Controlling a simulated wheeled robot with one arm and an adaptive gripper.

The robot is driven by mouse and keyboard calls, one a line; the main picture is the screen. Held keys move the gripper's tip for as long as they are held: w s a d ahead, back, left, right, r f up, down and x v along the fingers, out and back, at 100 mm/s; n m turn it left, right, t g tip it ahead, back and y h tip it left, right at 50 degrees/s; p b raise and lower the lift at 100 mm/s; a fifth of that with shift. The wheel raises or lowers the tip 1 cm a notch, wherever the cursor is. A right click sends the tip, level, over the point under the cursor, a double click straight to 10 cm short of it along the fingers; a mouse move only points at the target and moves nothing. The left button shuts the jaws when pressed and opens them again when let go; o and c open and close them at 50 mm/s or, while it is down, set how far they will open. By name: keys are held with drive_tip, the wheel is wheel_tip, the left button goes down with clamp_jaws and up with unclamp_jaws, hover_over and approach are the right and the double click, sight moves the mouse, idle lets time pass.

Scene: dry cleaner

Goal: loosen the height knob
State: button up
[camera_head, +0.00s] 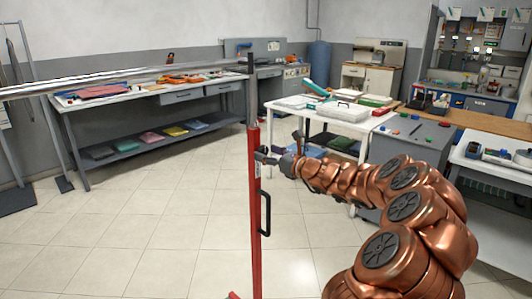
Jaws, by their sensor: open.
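A red upright post (256,215) stands left of centre in the head view, with a grey inner tube (252,105) rising from its top. A small dark part, likely the height knob (262,150), shows on the right side of the post near its upper end. My gripper (268,158) reaches in from the right at that height, with its fingertips close to the post. The fingers are open. They are small in the picture, and I cannot tell whether they touch the knob. They hide part of that spot.
A long metal rail (130,75) runs left from the tube's top. A black handle (265,213) sits on the post below my gripper. A workbench (120,148) stands behind left, a white table (290,107) behind right. The tiled floor (150,235) at left is clear.

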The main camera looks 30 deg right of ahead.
drive_tip(key=shift+w+a, duration=0.15)
drive_tip(key=shift+w, duration=0.35)
drive_tip(key=c, duration=1.1)
